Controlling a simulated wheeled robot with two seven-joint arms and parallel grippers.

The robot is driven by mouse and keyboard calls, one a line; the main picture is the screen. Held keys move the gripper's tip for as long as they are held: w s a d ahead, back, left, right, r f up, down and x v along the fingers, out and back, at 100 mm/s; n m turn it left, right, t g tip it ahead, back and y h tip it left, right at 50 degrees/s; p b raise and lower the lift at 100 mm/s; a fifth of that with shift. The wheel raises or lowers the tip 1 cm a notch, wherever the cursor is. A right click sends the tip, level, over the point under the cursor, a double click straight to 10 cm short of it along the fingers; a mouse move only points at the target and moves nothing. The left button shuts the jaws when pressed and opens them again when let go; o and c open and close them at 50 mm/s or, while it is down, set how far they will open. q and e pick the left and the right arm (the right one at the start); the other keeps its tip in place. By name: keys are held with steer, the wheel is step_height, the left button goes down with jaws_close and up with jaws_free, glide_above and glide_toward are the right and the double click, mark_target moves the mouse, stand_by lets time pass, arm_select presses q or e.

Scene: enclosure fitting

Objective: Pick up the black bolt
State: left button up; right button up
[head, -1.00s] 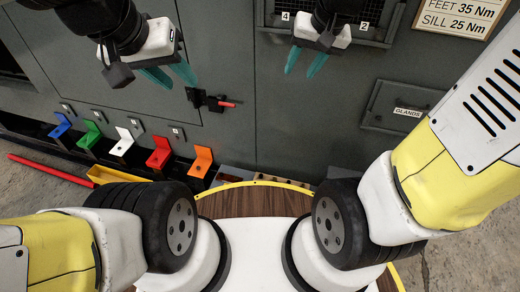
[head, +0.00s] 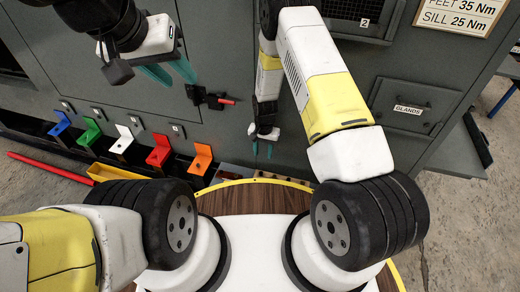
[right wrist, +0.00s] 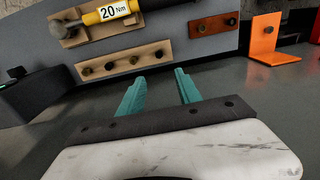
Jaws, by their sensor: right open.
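My right gripper (head: 262,148) hangs low in front of the grey cabinet in the head view. Its two teal fingers are apart and empty in the right wrist view (right wrist: 156,88). Beyond the fingertips lies a light wooden block (right wrist: 135,64) carrying several small dark bolts (right wrist: 110,66). A red-brown block (right wrist: 214,26) to its right carries more dark bolt heads. I cannot tell for sure which one is the black bolt. My left gripper (head: 170,72) is open and empty at upper left in the head view, in front of the cabinet.
An orange bracket (right wrist: 265,35) stands to the right. Several coloured brackets (head: 158,150) line the cabinet's lower edge. A latch with a red tip (head: 220,100) sticks out.

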mark_target(261, 173)
steer(key=f, duration=0.7)
steer(key=s+f, duration=0.1)
steer(key=f, duration=0.3)
steer(key=shift+a+f, duration=0.35)
steer(key=shift+a, duration=0.05)
jaws_close()
